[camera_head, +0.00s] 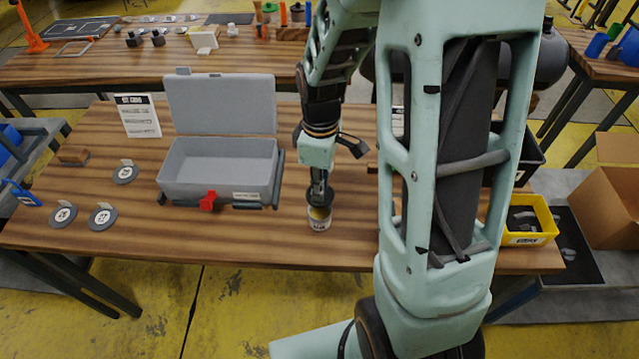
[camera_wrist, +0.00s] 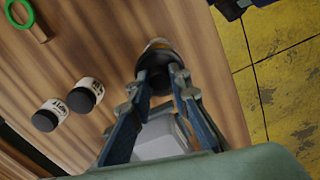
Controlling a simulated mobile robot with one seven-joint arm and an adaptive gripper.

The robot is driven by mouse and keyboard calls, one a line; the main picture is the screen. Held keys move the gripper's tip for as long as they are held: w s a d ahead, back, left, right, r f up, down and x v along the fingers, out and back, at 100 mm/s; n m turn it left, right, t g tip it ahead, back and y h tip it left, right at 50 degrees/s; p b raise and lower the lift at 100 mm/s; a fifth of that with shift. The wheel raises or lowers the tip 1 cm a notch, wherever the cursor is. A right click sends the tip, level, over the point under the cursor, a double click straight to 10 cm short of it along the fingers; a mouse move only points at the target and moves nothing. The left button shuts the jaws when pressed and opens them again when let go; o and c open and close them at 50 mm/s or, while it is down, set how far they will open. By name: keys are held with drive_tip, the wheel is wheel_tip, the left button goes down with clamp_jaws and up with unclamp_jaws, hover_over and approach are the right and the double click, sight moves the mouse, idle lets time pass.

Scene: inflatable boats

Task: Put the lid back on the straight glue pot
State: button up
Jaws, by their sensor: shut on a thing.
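A small glue pot (camera_head: 319,224) with a white label stands upright near the front edge of the wooden table (camera_head: 260,245). My gripper (camera_head: 319,187) points down above it, shut on a dark round lid (camera_head: 321,198). The lid is over the pot's mouth, and a yellowish strip shows between lid and label. I cannot tell whether they touch. In the wrist view the lid (camera_wrist: 158,58) sits between my fingertips (camera_wrist: 160,76) and hides most of the pot (camera_wrist: 158,42).
Two more dark-lidded pots (camera_wrist: 86,95) (camera_wrist: 49,115) and a green ring (camera_wrist: 32,20) show in the wrist view. An open grey box (camera_head: 218,172) stands left of my gripper, with a red clip (camera_head: 208,201). A yellow bin (camera_head: 524,222) is at right. The table front is mostly clear.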

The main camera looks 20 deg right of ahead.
drive_tip(key=shift+f+b, duration=1.85)
drive_tip(key=shift+f, duration=0.8)
drive_tip(key=shift+f, duration=0.15)
drive_tip(key=o, duration=1.4)
drive_tip(key=shift+r+p, duration=2.65)
drive_tip(key=shift+r, duration=0.9)
drive_tip(key=shift+c, duration=0.4)
